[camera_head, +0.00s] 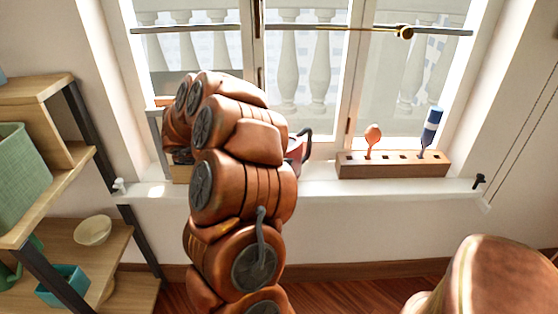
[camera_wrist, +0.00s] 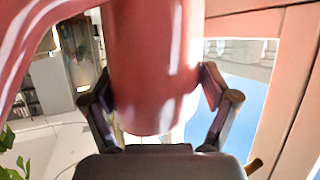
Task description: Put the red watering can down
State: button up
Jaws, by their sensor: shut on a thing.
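The red watering can (camera_wrist: 155,60) fills the upper middle of the wrist view, close to the camera, its smooth rounded body between the dark fingers. My gripper (camera_wrist: 157,90) is shut on it, one finger on each side. A curved red part of the can runs along the upper left. In the head view a small reddish piece (camera_head: 295,148), probably the can, shows just right of my copper arm, near the window sill (camera_head: 320,180). The arm hides the rest of it and most of my gripper. I cannot tell whether the can touches the sill.
A wooden slotted block (camera_head: 392,165) holding an orange-topped tool (camera_head: 373,134) and a blue-handled tool (camera_head: 431,128) stands on the sill's right. Shelves at left hold a green basket (camera_head: 18,180), a pale bowl (camera_head: 93,231) and a teal box (camera_head: 62,285).

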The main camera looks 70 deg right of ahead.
jog(key=shift+f, duration=0.85)
jog(key=shift+f, duration=0.1)
jog(key=o, duration=1.1)
jog(key=shift+p+v, duration=0.9)
jog(key=shift+v, duration=5.15)
